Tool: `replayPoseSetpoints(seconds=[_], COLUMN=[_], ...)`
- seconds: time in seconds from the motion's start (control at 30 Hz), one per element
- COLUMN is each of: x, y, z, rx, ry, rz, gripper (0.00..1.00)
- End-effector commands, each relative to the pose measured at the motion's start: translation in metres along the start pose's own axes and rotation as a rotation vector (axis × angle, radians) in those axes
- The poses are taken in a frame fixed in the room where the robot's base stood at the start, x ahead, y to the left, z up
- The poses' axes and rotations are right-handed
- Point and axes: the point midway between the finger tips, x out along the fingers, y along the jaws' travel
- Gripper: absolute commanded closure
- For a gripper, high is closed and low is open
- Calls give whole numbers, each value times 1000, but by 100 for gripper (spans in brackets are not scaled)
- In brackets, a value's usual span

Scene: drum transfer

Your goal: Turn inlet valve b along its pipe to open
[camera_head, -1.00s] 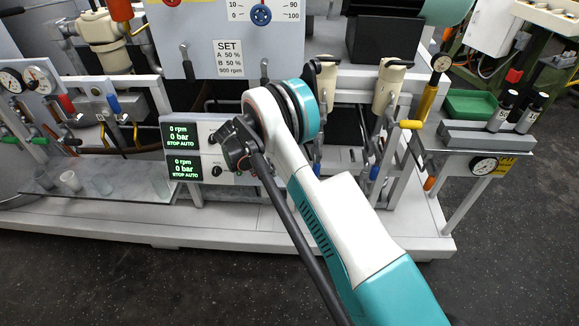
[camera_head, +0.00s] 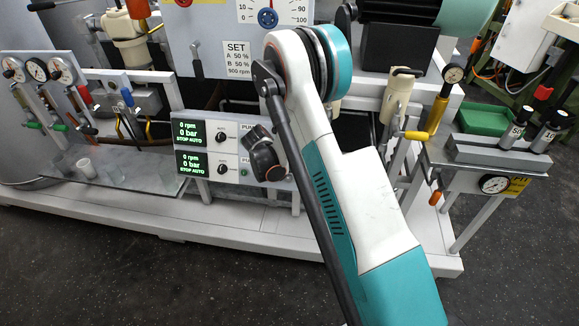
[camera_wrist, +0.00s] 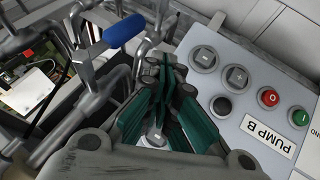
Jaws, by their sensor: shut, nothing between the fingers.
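A blue-handled lever (camera_wrist: 123,31) on grey pipework shows in the wrist view, up and left of my gripper (camera_wrist: 170,76). No label on it can be read, so I cannot tell whether it is inlet valve b. My gripper's green fingers are shut and empty, beside the pump B panel (camera_wrist: 245,85) and apart from the blue handle in the picture. In the head view my arm covers the middle of the rig, and I cannot make out the fingers there.
The pump B panel carries several buttons close to the right of my fingers. In the head view, two displays (camera_head: 190,147) read 0 rpm and 0 bar. A yellow-handled valve (camera_head: 416,135) and a gauge bench (camera_head: 478,178) stand at right. The front floor is clear.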

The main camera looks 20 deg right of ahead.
Motion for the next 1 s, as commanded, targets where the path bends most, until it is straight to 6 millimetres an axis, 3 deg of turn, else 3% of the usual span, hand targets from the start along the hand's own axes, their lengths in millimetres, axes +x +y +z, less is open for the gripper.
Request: replayPoseSetpoints(seconds=[0.03, 0.23, 0.5, 1.0], x=[14, 52, 64, 68], y=[-2, -2, 29, 36], z=[2, 1, 2, 2], rx=[2, 1, 0, 0], ry=[-1, 0, -1, -1], rz=[1, 0, 0, 0], gripper=[100, 100, 100, 100])
